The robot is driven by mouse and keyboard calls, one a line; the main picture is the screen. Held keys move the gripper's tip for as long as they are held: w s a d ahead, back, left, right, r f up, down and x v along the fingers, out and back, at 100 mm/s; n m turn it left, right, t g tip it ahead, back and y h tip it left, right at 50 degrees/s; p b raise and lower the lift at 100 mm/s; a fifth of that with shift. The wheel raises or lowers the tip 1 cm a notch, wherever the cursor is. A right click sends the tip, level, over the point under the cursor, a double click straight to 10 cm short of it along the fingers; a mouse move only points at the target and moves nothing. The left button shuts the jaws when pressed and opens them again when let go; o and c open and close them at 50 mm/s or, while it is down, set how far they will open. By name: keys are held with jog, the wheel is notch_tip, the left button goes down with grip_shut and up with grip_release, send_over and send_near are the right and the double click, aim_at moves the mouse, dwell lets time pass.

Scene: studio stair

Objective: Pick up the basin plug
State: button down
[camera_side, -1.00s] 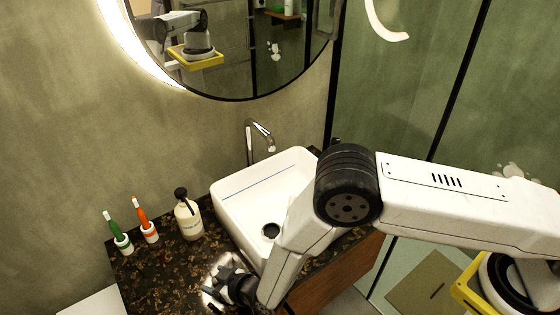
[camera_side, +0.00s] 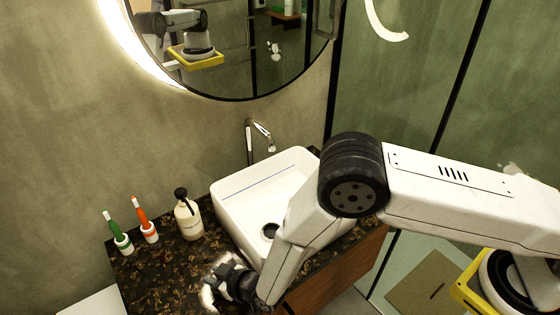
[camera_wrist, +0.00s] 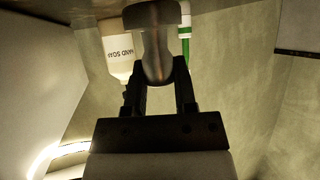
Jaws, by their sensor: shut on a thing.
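The basin plug (camera_wrist: 157,45), a grey, shiny, rounded piece, is between the fingertips of my gripper (camera_wrist: 160,68) in the wrist view. Both dark fingers are shut on its sides. In the side view my gripper (camera_side: 224,277) is low over the front of the dark speckled counter, left of the white basin (camera_side: 235,190). The plug cannot be made out clearly there amid the bright glow. I cannot tell how far it is above the counter. The dark drain hole (camera_side: 269,231) shows in the basin floor.
A soap bottle (camera_side: 188,217) stands left of the basin; it also shows in the wrist view (camera_wrist: 118,48). A green toothbrush (camera_side: 114,227) and an orange one (camera_side: 143,215) stand in holders farther left. The tap (camera_side: 258,139) rises behind the basin.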

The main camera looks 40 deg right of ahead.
jog(key=w+r+v, duration=0.1)
jog(key=v, duration=0.7)
jog(key=w+d+r+v, duration=0.1)
jog(key=v, duration=0.8)
jog(key=shift+d+r, duration=0.3)
jog(key=shift+r, duration=0.15)
